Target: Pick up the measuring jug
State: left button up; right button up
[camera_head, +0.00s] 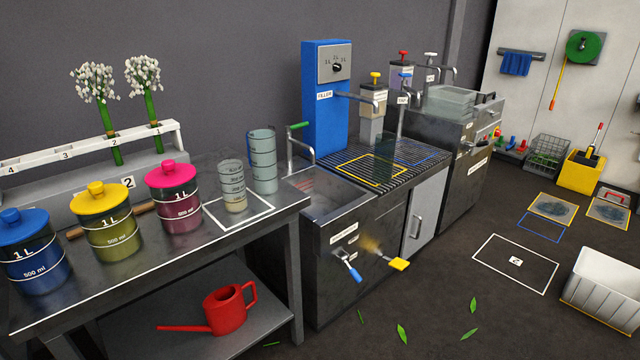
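Two clear graduated vessels stand at the right end of the dark bench. The shorter vessel (232,180) stands inside a white outlined square and has some pale yellowish content at its base. The taller vessel (262,160) is bluish and stands just behind it to the right, near the sink edge. Both are upright. Neither of my grippers is in view.
Blue (35,255), yellow (105,225) and pink-lidded (174,198) jars line the bench left of the vessels. A white rack (60,155) holds flower bunches behind. A blue filler (326,100) and sink stand right. A red watering can (228,308) sits on the lower shelf.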

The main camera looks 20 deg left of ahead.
aim_at(261, 143)
jog(key=z, duration=0.65)
jog(key=i, duration=1.25)
jog(key=u, duration=0.35)
jog(key=i, duration=1.1)
jog(key=u, duration=1.45)
jog(key=i, duration=0.4)
jog(key=u, duration=0.35)
